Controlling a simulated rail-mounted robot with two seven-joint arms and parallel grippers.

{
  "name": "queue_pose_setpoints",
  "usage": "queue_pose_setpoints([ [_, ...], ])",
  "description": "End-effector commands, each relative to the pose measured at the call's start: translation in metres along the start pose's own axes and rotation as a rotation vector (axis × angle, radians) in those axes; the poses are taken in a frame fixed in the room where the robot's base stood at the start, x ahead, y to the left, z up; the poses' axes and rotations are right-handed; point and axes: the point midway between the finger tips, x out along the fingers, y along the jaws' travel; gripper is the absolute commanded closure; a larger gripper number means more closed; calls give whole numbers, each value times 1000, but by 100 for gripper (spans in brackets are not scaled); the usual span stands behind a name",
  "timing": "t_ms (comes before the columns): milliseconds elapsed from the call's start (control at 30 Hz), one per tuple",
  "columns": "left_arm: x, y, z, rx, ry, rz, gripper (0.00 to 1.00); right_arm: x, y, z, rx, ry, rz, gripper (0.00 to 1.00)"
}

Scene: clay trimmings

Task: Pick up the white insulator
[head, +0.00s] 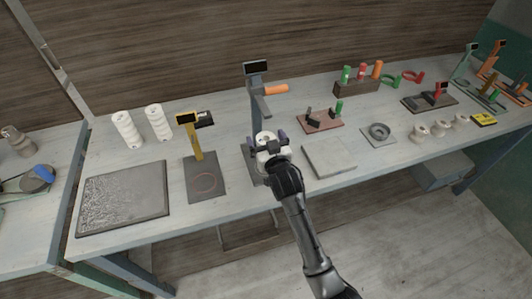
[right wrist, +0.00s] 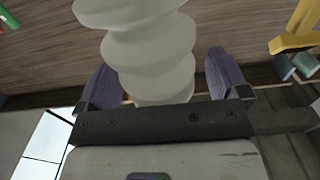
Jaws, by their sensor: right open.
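A white ribbed insulator (right wrist: 150,45) stands between the two purple fingers of my right gripper (right wrist: 165,80) in the right wrist view. The fingers are open, one on each side of it; I cannot tell whether either touches. In the head view my right gripper (head: 268,140) is at the test stand with the orange handle (head: 275,89), and the white insulator's top (head: 265,134) shows between the fingers. Its lower part is hidden by my gripper. My left gripper is not in view.
A yellow-headed stand (head: 195,140) is left of my gripper, a grey slab (head: 329,157) right. Several small pale spools (head: 418,131) stand farther right.

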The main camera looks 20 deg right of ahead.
Motion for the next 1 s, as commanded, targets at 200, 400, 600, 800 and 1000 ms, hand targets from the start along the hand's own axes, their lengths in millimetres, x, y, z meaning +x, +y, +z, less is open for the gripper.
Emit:
queue_pose_setpoints([
  [200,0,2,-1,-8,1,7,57,0,0,0,0,0,0,12],
  [400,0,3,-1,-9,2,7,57,0,0,0,0,1,0,31],
  [600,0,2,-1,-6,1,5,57,0,0,0,0,1,0,50],
  [800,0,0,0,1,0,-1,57,0,0,0,0,1,0,69],
  [1000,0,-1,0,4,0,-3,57,0,0,0,0,1,0,88],
])
